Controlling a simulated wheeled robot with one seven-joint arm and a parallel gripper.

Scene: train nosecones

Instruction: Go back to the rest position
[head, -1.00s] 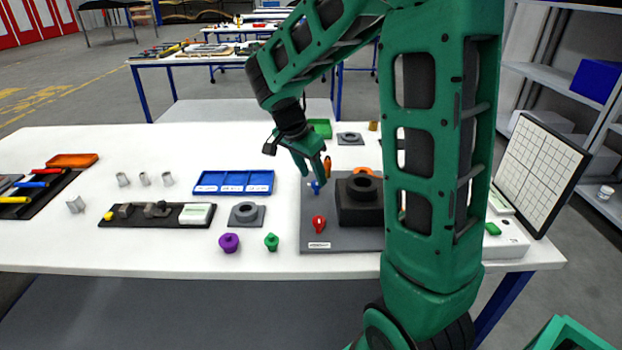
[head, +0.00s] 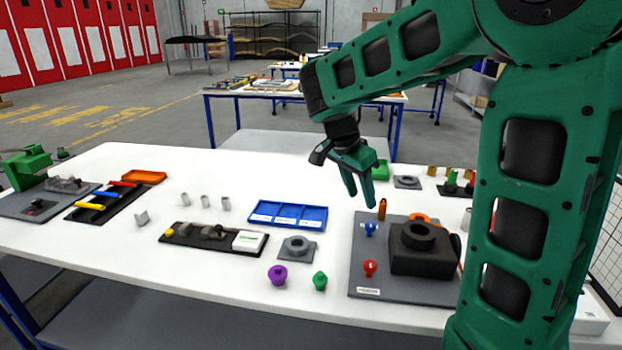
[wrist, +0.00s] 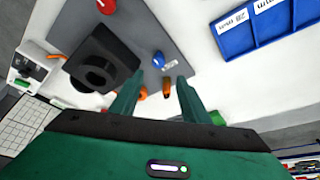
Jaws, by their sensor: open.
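My gripper (head: 358,190) hangs above the white table (head: 130,175), over the far edge of the grey base plate (head: 375,272). Its green fingers are apart with nothing between them, and they also show in the wrist view (wrist: 157,92). The fingertips are above and apart from the peg.
A blue compartment tray (head: 287,215) lies left of the plate. A purple knob (head: 277,275) and a green knob (head: 320,281) stand near the front edge. Bare table surrounds the small grey cylinders (head: 205,201).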

